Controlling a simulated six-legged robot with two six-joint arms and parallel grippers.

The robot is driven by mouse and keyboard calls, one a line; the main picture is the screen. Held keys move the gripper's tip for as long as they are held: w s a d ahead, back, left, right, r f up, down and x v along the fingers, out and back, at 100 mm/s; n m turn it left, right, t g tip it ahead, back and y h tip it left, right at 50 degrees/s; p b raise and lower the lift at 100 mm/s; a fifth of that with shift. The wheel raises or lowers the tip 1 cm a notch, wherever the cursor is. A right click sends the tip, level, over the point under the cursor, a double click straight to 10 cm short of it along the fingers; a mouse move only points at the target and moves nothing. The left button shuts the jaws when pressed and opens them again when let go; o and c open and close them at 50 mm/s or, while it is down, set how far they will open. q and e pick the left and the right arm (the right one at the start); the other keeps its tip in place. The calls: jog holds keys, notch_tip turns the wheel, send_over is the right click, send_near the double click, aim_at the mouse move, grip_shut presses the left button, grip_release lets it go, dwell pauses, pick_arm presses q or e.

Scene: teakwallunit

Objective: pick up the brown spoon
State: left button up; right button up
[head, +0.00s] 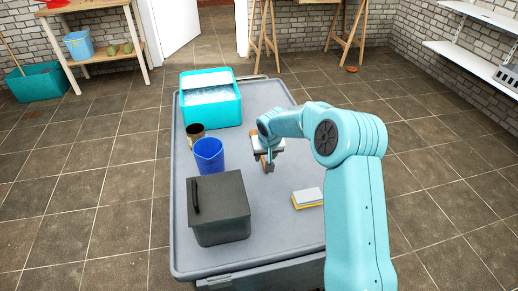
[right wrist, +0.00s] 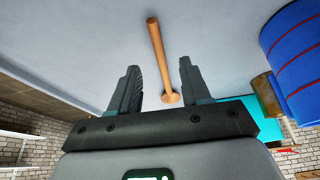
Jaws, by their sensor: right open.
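The brown spoon (right wrist: 157,50) lies on the grey table top (right wrist: 80,40). In the right wrist view its long handle runs between my finger lines, with a rounded end lower down near the right finger. My right gripper (right wrist: 159,65) is open around the line of the spoon, with a gap to each finger; I cannot tell how high the fingers are above it. In the head view my right gripper (head: 268,162) is over the middle of the table and mostly hides the spoon. My left gripper is not in view.
Left of the gripper stand a blue cup (head: 209,157), a brown cup (head: 195,131) and a dark lidded box (head: 219,212). A turquoise bin (head: 211,108) is at the back. A white and yellow block (head: 308,198) lies at the right. The table between is clear.

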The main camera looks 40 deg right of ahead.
aim_at(264, 160)
jog(key=x, duration=0.4)
jog(key=shift+w+d+f, duration=0.15)
jog(key=shift+d, duration=0.05)
grip_shut()
